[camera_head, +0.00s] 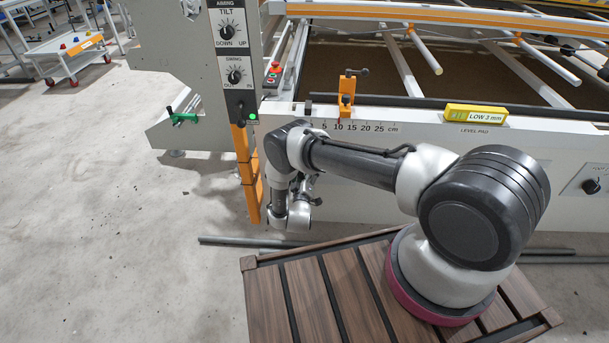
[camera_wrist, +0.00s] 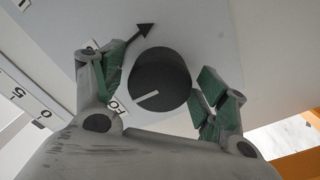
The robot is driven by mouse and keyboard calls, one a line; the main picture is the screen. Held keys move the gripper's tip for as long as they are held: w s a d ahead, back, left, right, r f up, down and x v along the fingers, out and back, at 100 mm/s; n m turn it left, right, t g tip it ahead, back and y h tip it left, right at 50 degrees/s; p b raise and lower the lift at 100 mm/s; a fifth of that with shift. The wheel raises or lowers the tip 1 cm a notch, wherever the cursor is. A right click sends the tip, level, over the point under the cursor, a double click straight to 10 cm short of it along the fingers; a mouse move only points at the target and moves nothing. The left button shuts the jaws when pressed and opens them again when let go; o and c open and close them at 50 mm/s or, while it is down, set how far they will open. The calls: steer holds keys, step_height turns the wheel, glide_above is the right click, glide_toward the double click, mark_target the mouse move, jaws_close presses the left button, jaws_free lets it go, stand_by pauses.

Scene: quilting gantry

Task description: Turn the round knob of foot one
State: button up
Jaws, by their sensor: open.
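A round black knob (camera_wrist: 160,82) with a white pointer line shows in the middle of the wrist view, on a pale panel. Its line points down and left. A black arrow (camera_wrist: 135,42) is printed up-left of it, and a label starting "FO" (camera_wrist: 119,104) is partly hidden by a finger. My gripper (camera_wrist: 161,64) is open, with one green-padded finger on each side of the knob. A gap shows at the left finger; the right finger is closer, and I cannot tell if it touches. In the head view my arm hides this knob.
In the head view, a post carries TILT (camera_head: 227,31) and a second dial (camera_head: 235,76). An orange clamp (camera_head: 346,92) stands above a centimetre scale (camera_head: 360,127). A yellow level pad (camera_head: 474,115) lies on the rail. Another knob (camera_head: 591,186) is far right. Grey rods (camera_head: 250,243) lie on the floor.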

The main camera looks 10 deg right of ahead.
steer(key=c, duration=1)
steer(key=shift+m, duration=0.4)
steer(key=m, duration=1.6)
steer(key=shift+m, duration=0.3)
steer(key=m, duration=0.6)
steer(key=shift+m, duration=0.3)
steer(key=shift+f, duration=0.1)
